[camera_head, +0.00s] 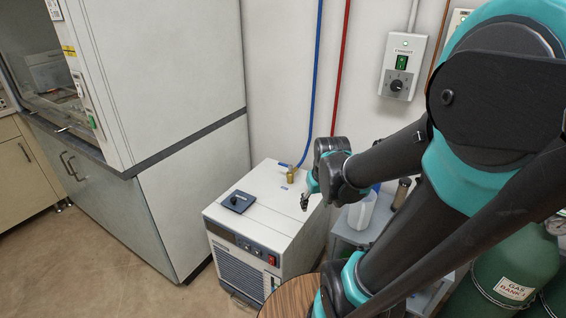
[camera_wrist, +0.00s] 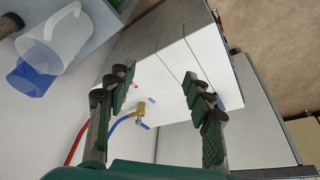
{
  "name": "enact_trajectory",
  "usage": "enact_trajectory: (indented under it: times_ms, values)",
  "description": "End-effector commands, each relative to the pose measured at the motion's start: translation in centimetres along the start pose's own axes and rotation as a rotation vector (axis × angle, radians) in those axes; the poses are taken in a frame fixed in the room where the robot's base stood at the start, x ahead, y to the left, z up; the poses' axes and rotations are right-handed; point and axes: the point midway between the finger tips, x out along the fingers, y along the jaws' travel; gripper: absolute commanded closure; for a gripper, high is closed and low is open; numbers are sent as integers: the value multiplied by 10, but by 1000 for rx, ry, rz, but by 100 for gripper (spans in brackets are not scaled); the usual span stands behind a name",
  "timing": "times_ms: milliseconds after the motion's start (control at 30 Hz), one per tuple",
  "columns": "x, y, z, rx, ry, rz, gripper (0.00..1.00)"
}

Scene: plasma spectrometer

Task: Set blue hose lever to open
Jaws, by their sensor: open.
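The blue hose (camera_head: 314,85) runs down the wall to a brass valve (camera_head: 291,174) on top of the white chiller (camera_head: 255,222). In the wrist view the brass valve (camera_wrist: 141,108) shows between my fingers, with the blue hose (camera_wrist: 117,123) curving into it. A small blue piece beside the valve (camera_wrist: 145,125) looks like its lever; its setting is too small to tell. My gripper (camera_head: 305,202) is above the chiller's right side, to the right of the valve and apart from it. In the wrist view my gripper (camera_wrist: 160,85) is open and empty.
A red hose (camera_head: 341,75) runs beside the blue one. A black cap (camera_head: 238,201) sits on the chiller's top. A tall white cabinet (camera_head: 170,90) stands to the left. A plastic jug (camera_head: 362,210) is on a grey cart to the right, near green gas tanks (camera_head: 515,265).

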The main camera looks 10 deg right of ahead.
Motion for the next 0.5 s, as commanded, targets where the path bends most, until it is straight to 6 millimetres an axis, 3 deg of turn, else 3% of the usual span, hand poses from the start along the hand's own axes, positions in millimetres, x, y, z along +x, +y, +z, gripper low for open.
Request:
enact_trajectory:
  times_ms: [33, 100, 500]
  values:
    - [-3, 1, -28, -33, -13, -2, 57]
    - [-6, 3, -61, -86, -34, -7, 65]
    - [3, 4, -237, -382, -151, -48, 65]
